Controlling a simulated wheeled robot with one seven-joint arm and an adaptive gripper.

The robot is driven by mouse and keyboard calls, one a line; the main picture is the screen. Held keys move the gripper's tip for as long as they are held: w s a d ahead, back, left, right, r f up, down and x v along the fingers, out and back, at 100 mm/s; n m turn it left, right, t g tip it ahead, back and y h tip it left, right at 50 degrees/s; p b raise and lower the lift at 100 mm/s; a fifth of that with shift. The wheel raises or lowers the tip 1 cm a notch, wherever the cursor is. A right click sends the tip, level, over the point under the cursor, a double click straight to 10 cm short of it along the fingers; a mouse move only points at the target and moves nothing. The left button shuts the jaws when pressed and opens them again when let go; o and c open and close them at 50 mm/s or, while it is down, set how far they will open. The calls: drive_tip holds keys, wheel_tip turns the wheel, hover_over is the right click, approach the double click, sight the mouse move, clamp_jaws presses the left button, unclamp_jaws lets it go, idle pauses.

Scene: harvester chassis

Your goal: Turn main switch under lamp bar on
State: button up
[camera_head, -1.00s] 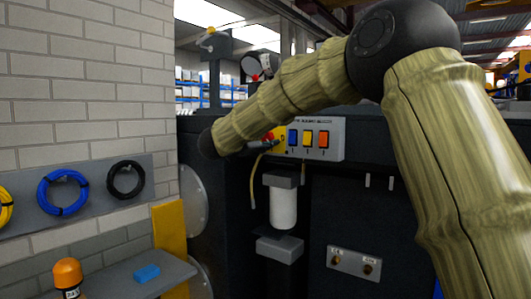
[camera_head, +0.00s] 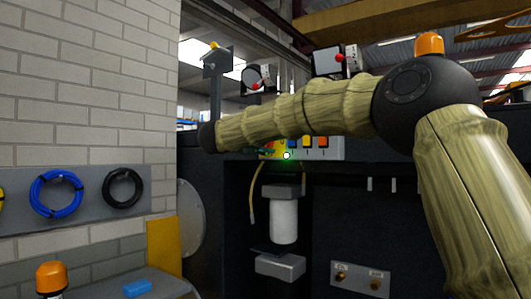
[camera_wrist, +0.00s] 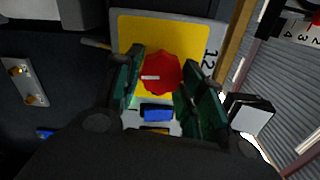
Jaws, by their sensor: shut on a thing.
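The main switch is a red rotary knob (camera_wrist: 160,74) on a yellow plate (camera_wrist: 126,28), seen in the wrist view. A white mark on the knob lies roughly crosswise in that picture. My gripper (camera_wrist: 165,62) has its dark green fingers on both sides of the knob and is shut on it. A small white dot with a green glow (camera_head: 286,155) shows at the panel's lower edge.
Blue, yellow and orange rocker switches sit beside the plate; the orange one (camera_head: 322,141) is clearest. A white canister (camera_head: 284,221) hangs below the panel. Lamps (camera_head: 328,61) stand above my arm. Cable coils (camera_head: 56,193) hang on the brick wall at left.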

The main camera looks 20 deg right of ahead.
drive_tip(key=shift+f+m+b, duration=0.15)
drive_tip(key=shift+m+b, duration=0.3)
drive_tip(key=shift+m, duration=0.05)
drive_tip(key=o, duration=1)
drive_tip(key=shift+a, duration=0.1)
drive_tip(key=v, duration=1.1)
drive_tip(key=shift+s+a, duration=0.25)
drive_tip(key=shift+s, duration=0.1)
